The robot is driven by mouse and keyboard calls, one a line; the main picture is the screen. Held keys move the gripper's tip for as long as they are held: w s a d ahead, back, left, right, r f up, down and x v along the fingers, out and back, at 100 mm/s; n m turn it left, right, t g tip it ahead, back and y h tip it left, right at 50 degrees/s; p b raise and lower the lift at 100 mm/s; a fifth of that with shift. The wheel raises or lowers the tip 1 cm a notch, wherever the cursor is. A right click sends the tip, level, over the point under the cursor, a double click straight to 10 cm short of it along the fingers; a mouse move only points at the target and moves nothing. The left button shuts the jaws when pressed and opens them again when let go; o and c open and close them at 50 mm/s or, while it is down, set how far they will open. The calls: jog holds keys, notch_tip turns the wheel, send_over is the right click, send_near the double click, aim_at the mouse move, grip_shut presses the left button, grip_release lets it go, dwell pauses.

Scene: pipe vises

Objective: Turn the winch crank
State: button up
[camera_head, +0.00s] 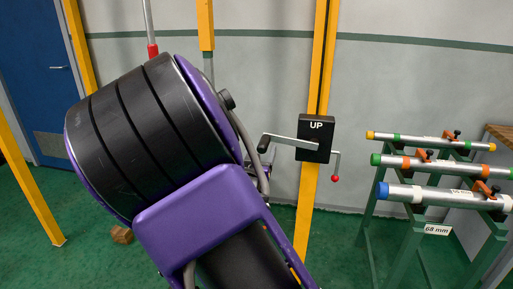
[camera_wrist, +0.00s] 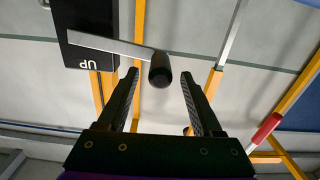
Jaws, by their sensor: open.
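The winch is a black box marked "UP" (camera_head: 316,138) on a yellow post. Its grey crank arm (camera_head: 290,140) reaches left and ends in a black handle (camera_head: 263,143). A small lever with a red knob (camera_head: 335,179) hangs at the box's right side. In the wrist view the box (camera_wrist: 85,30) appears upside down, with the crank arm (camera_wrist: 110,46) leading to the black handle (camera_wrist: 160,70). My gripper (camera_wrist: 159,76) is open there, the handle's end showing between its fingertips with gaps on both sides. Its depth relative to the fingertips is unclear.
Right of the winch, a green rack (camera_head: 416,228) labelled 68 mm carries three pipes with orange clamps. The winch's yellow post (camera_head: 312,200) stands close to my arm. A red-ended rod (camera_wrist: 265,131) is at the right in the wrist view. A brown block (camera_head: 122,235) lies on the green floor.

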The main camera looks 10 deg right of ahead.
jog(key=shift+x, duration=1.2)
grip_shut()
dwell(0.6)
